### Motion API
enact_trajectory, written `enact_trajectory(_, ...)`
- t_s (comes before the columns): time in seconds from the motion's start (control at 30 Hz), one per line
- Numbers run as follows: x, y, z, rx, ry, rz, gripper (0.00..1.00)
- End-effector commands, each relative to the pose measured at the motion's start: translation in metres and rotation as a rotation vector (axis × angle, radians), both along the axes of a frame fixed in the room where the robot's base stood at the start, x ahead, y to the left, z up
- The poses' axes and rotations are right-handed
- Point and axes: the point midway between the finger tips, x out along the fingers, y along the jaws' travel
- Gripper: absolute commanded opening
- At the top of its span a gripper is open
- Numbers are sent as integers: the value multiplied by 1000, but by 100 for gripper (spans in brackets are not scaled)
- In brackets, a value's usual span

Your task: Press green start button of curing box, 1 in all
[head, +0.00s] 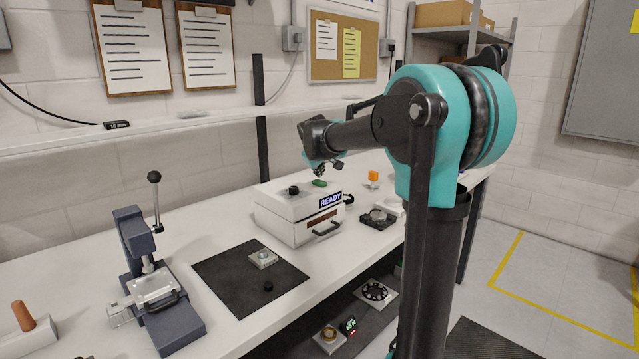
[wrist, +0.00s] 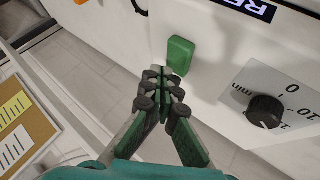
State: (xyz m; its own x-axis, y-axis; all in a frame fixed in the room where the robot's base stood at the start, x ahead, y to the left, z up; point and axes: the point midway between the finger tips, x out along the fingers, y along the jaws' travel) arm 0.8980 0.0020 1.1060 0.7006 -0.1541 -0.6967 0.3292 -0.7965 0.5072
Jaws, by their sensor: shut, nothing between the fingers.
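The curing box (head: 284,226) is a white box on the bench with a lit "READY" display (head: 330,200) and a front handle. Its green start button (head: 319,183) is on the top face, beside a black dial knob (head: 294,190). In the wrist view the green button (wrist: 180,55) stands just beyond and slightly right of my fingertips. The dial (wrist: 265,111) with minute marks is at the right there. My gripper (wrist: 162,75) is shut and empty, its fingertips close to the button; I cannot tell whether they touch it. In the head view my gripper (head: 318,168) is above the box top.
A dark lever press (head: 150,260) stands at the left. A black mat (head: 225,275) with a small metal part lies in front of the box. An orange item (head: 373,177) and a dark tray (head: 378,219) are right of the box. A shelf (head: 200,122) runs behind.

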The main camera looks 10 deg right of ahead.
Motion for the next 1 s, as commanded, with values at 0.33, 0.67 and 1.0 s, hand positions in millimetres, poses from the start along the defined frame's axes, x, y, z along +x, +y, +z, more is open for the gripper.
enact_trajectory(0.33, 0, 0, -8, 0, 0, 0, 0)
enact_trajectory(0.67, 0, 0, -8, 0, 0, 0, 0)
enact_trajectory(1.0, 0, 0, -12, 0, 0, 0, 0)
